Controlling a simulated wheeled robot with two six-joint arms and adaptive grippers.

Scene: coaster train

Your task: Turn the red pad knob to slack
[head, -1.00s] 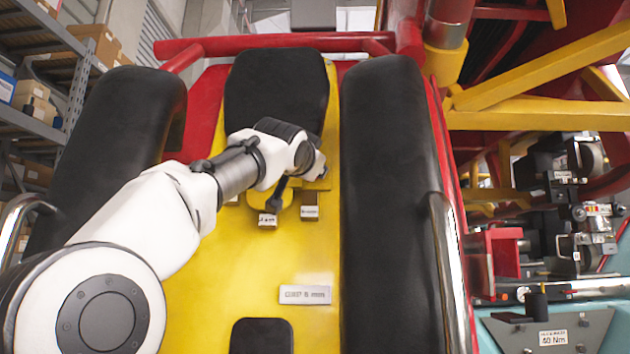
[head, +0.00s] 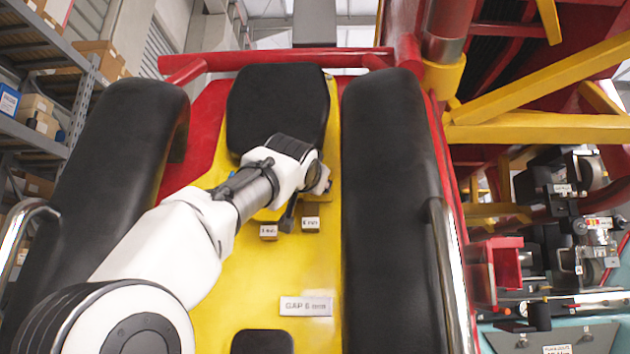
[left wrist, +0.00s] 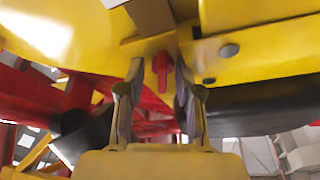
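In the left wrist view the red knob (left wrist: 160,66) shows between the two fingertips of my left gripper (left wrist: 159,75), below the yellow panel. The fingers are open, with a gap on each side of the knob. In the head view my left gripper (head: 318,182) is at the yellow seat panel, just below the black back pad. My wrist hides the knob there. A dark bar (head: 288,217) points down between two small tags, the left tag (head: 268,231) and the right tag (head: 311,224). Their text is too blurred to read surely. My right gripper is in neither view.
Black bolsters flank the seat, left (head: 110,150) and right (head: 390,200), with metal grab rails outside them. A label plate (head: 306,306) sits lower on the yellow panel. Shelving (head: 50,90) stands at left, machinery (head: 590,240) at right.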

